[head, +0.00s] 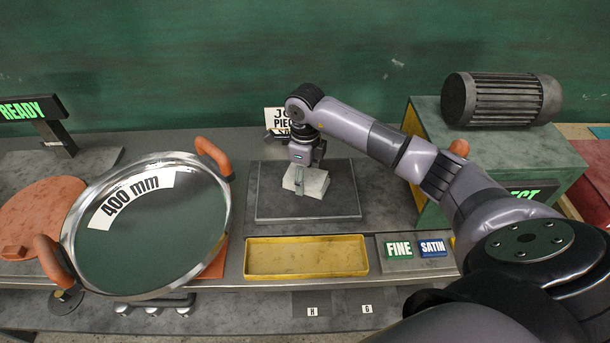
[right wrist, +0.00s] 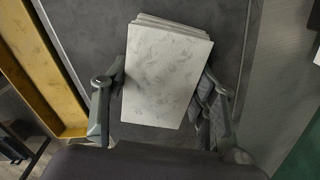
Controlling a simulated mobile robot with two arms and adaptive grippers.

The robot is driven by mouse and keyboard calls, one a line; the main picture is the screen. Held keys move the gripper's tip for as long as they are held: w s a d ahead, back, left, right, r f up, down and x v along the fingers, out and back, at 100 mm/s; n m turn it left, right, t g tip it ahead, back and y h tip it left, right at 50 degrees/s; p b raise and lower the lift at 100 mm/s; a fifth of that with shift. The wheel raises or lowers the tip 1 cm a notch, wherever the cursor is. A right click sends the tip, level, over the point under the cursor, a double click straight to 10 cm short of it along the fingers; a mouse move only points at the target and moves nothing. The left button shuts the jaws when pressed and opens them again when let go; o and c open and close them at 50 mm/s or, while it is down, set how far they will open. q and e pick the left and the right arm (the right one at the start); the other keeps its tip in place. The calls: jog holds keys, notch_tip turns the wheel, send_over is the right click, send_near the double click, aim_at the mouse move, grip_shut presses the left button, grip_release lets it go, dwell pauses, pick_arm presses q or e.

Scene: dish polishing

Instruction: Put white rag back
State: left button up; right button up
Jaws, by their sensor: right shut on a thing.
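The white rag (head: 317,184) is a pale, folded, block-like pad with faint grey marks. It is at the dark grey mat (head: 335,209) in the middle of the counter. My right gripper (head: 302,180) points down from above and is shut on the rag. In the right wrist view the rag (right wrist: 165,75) sits between the two fingers of the gripper (right wrist: 160,100), its layered edge showing at the top. I cannot tell whether the rag touches the mat or hangs just above it. My left gripper is not in view.
An empty yellow tray (head: 305,258) lies in front of the mat, with FINE and SATIN labels (head: 415,249) to its right. A large round pan (head: 150,240) marked 400 mm stands at left. A dark ribbed cylinder (head: 505,99) rests on a green box (head: 530,160) at right.

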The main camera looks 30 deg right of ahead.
aim_at(305, 175)
jog(key=o, duration=1.4)
jog(key=shift+r, duration=0.1)
notch_tip(305, 175, up, 12)
jog(key=p, duration=0.7)
